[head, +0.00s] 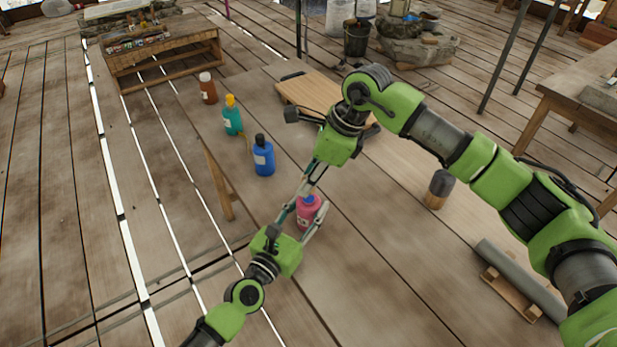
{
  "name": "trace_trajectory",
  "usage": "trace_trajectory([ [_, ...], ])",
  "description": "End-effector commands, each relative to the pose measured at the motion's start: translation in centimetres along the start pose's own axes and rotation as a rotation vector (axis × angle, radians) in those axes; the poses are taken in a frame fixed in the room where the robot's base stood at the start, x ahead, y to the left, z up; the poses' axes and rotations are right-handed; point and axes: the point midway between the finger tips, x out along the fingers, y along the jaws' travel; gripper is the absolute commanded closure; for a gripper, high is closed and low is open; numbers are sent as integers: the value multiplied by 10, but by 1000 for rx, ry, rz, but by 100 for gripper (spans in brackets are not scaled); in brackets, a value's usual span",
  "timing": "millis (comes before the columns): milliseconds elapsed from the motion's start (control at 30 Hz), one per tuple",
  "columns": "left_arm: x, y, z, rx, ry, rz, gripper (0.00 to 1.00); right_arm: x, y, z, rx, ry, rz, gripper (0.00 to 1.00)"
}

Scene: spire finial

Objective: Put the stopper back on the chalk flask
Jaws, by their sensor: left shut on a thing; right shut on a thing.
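A pink flask (309,213) with a pale label stands near the left edge of the table; I take it for the chalk flask. My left gripper (305,219) is shut on it, one finger on each side. My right gripper (308,191) reaches down from above, and its fingers are shut at the flask's top. The fingers partly hide the neck.
A blue bottle (263,158), a teal bottle (232,118) and a brown bottle (207,90) stand along the table's left edge. A wooden board (308,90) lies behind. A dark cylinder (440,187) and a grey tube (518,278) are at right. The table's front is clear.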

Motion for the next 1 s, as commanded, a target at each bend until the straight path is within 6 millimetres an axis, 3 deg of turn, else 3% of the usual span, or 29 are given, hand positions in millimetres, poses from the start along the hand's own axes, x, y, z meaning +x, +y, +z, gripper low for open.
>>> trace_trajectory([
  [433, 0, 0, 0, 0, 0, 0, 100, 17, 0, -7, 1, 1, 0, 88],
  [1000, 0, 0, 0, 0, 0, 0, 100, 17, 0, -7, 0, 0, 0, 88],
])
